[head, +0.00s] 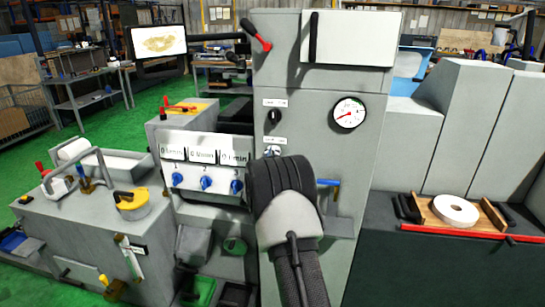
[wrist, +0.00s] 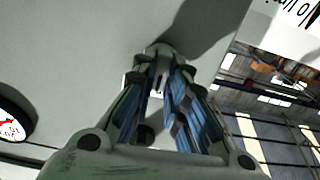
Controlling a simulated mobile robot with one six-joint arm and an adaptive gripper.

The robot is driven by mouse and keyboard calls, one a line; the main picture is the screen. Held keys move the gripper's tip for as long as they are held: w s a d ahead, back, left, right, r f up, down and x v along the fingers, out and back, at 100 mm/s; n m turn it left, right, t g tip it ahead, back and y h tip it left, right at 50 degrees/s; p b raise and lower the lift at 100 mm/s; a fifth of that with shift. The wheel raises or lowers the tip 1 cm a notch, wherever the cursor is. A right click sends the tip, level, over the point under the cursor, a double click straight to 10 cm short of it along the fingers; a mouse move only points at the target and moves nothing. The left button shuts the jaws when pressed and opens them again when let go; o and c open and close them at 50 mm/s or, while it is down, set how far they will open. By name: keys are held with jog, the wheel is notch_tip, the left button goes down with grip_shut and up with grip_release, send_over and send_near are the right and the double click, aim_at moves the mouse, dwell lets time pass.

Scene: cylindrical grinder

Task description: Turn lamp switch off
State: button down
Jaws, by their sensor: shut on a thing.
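Two switches sit one above the other on the grey front panel of the machine's tall cabinet. The upper one (head: 274,116) is a black knob; it also shows in the wrist view (wrist: 145,135), between my fingers. The lower switch (head: 272,150) is a pale metallic knob below its own label (head: 271,141); the label text is too small to read. In the wrist view my gripper (wrist: 161,70) reaches the panel, with its blue-padded fingers closed around the lower switch (wrist: 160,50). In the head view my wrist hides the fingers.
A round dial gauge (head: 348,113) is right of the switches. A red-tipped lever (head: 257,36) is above. Left is a panel with several blue knobs (head: 206,184). A blue-handled lever (head: 328,183) sits close right of my wrist. A grinding wheel (head: 455,210) lies on a tray at right.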

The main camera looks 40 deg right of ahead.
jog(key=c, duration=1.6)
grip_release()
jog(key=v, duration=1.2)
